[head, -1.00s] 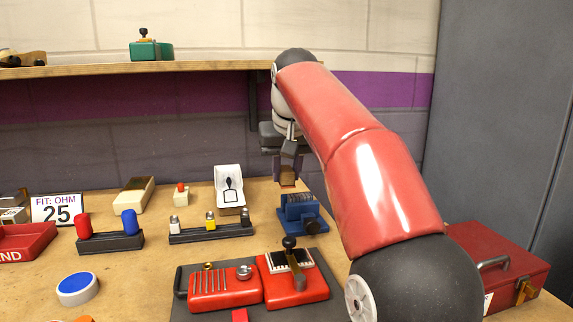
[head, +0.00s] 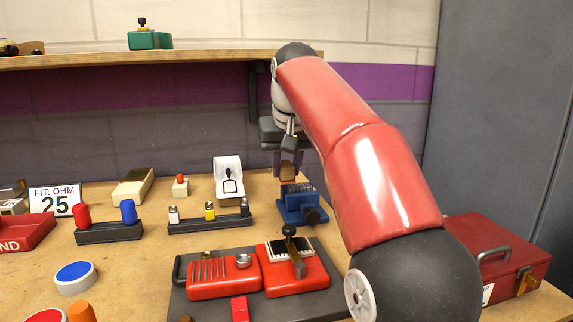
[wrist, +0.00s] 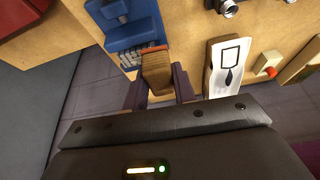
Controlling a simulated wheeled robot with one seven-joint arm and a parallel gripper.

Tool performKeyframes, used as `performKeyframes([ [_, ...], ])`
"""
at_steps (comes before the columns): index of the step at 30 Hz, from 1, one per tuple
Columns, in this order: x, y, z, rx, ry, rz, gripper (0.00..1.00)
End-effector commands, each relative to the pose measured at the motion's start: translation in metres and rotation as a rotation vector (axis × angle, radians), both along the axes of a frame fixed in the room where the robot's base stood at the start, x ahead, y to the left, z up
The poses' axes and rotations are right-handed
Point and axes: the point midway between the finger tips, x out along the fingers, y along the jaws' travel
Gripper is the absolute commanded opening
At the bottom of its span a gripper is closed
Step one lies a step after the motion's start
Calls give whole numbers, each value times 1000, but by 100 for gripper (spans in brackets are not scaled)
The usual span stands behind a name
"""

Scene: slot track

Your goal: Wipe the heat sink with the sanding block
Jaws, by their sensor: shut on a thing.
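My gripper (head: 290,165) is shut on a brown sanding block (head: 288,172), gripping it between dark purple-grey fingers. The block also shows in the wrist view (wrist: 157,72). The heat sink (head: 301,188), a small piece with thin grey fins, sits in the top of a blue vise (head: 297,208) at the back of the bench. In the wrist view the finned top (wrist: 142,55) lies just beyond the block's end. The block's lower end is at the heat sink's near-left edge in the head view; I cannot tell whether they touch.
A white card holder (head: 229,175) and a rack of small posts (head: 210,222) stand left of the vise. A red two-part device (head: 225,276) lies in front. A red toolbox (head: 490,255) is at right. A shelf (head: 150,61) runs above.

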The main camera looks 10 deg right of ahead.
Motion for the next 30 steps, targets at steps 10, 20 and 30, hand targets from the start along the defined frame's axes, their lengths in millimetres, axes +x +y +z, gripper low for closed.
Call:
performKeyframes([
  [10, 0, 0, -8, 0, 0, 0, 1],
  [20, 0, 0, -15, 0, 0, 0, 1],
  [30, 0, -1, -18, 0, 0, 0, 1],
])
